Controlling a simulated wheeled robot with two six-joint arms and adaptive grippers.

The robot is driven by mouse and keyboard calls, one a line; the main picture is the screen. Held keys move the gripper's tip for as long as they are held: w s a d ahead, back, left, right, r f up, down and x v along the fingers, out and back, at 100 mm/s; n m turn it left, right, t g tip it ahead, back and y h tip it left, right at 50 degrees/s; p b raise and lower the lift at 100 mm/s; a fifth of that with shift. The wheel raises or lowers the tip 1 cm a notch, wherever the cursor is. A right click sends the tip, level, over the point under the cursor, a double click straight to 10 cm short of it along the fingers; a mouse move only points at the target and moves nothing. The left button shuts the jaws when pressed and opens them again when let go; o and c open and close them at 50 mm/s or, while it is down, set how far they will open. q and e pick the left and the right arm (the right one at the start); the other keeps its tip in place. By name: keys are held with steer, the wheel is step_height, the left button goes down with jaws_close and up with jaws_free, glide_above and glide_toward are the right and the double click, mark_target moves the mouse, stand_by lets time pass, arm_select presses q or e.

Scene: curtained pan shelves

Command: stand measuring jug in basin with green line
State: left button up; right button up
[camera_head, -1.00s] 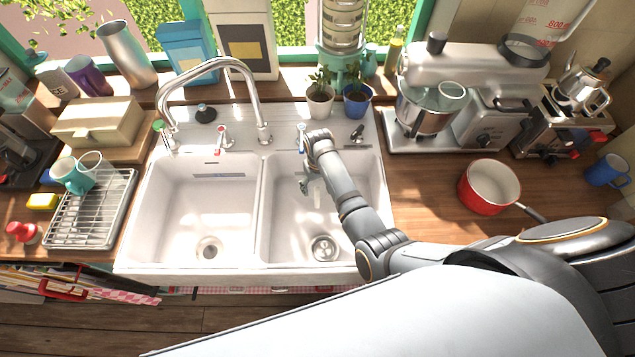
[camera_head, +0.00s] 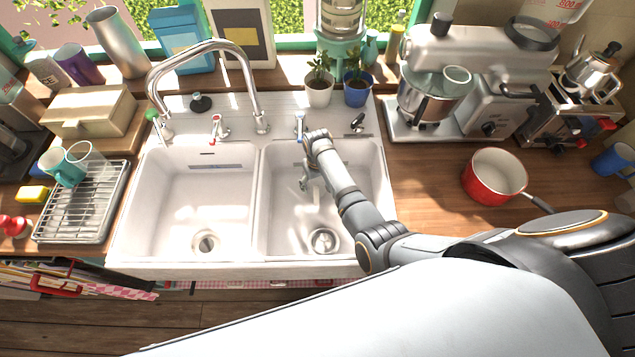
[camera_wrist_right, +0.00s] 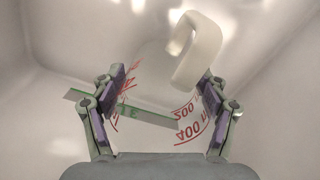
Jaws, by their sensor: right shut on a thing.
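The measuring jug in the right wrist view is clear, with red markings and a pale handle (camera_wrist_right: 197,48). My right gripper (camera_wrist_right: 160,105) is shut on it, one finger on each side. In the head view my right gripper (camera_head: 308,184) is inside the right basin (camera_head: 290,225), near its back wall; the clear jug is hard to make out there. A green strip (camera_wrist_right: 150,117) with lettering shows beside and through the jug in the wrist view. Whether the jug touches the basin floor I cannot tell. My left gripper is out of view.
A divider separates the left basin (camera_head: 190,205), which is empty, from the right one. The tap (camera_head: 247,90) arches behind the left basin. A drying rack (camera_head: 85,205) stands left, a red pan (camera_head: 493,178) right. Two potted plants (camera_head: 320,92) stand behind the right basin.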

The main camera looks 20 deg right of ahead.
steer(key=shift+f, duration=0.65)
steer(key=shift+f+b, duration=0.2)
steer(key=shift+b, duration=0.2)
steer(key=o, duration=1.5)
steer(key=shift+c, duration=0.2)
step_height(320, 180, up, 8)
steer(key=shift+f, duration=0.25)
